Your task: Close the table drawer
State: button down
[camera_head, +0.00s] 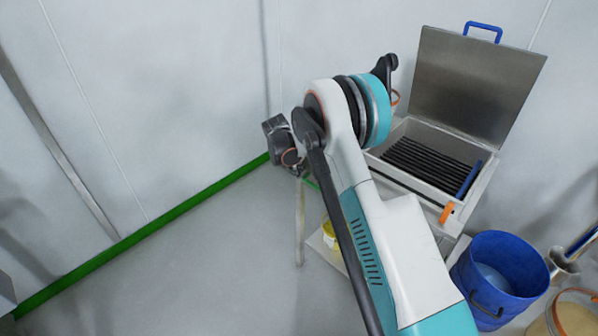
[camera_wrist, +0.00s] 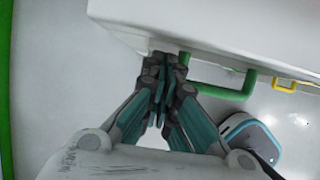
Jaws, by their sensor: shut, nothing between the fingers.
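In the wrist view, a white panel edge (camera_wrist: 225,38) fills the top; it looks like the side of the table or its drawer, but I cannot tell which. A green bar handle (camera_wrist: 233,91) sticks out from under it. My gripper (camera_wrist: 158,72) is shut and empty, its fingertips close by the panel edge and left of the green handle. I cannot tell whether the fingertips touch the panel. In the head view, my arm covers most of the table front, so how far the drawer stands out is hidden.
An open box (camera_head: 433,165) with dark bars inside stands on the table, its metal lid (camera_head: 470,85) raised. A blue bucket (camera_head: 490,300) stands at lower right. A yellow container (camera_head: 329,236) sits low beside my arm. A yellow handle (camera_wrist: 285,86) is right of the green one. Floor at left is clear.

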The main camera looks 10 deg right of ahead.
jog(key=s+a+r+p, duration=0.3)
jog(key=a+r, duration=0.3)
jog(key=r, duration=0.3)
jog(key=shift+s+r+p, duration=0.25)
jog(key=shift+s+p, duration=0.1)
jog(key=shift+s, duration=0.15)
jog(key=s+d+r+m+t+y, duration=0.1)
jog(key=s+d+r+m, duration=0.2)
jog(key=s+r+m, duration=0.5)
jog(key=s+d+r+m+t+y, duration=0.1)
jog(key=s+d+r+m, duration=0.15)
jog(key=s+r, duration=0.9)
jog(key=s+d+r+m+t, duration=0.1)
jog(key=s+m, duration=0.6)
jog(key=s, duration=0.4)
jog(key=s+d+r+m+t+y, duration=0.1)
jog(key=s+r+m, duration=0.1)
jog(key=s+m, duration=0.5)
jog(key=s, duration=0.5)
jog(key=shift+t+y, duration=0.3)
jog(key=shift+t, duration=0.1)
jog(key=shift+r, duration=0.15)
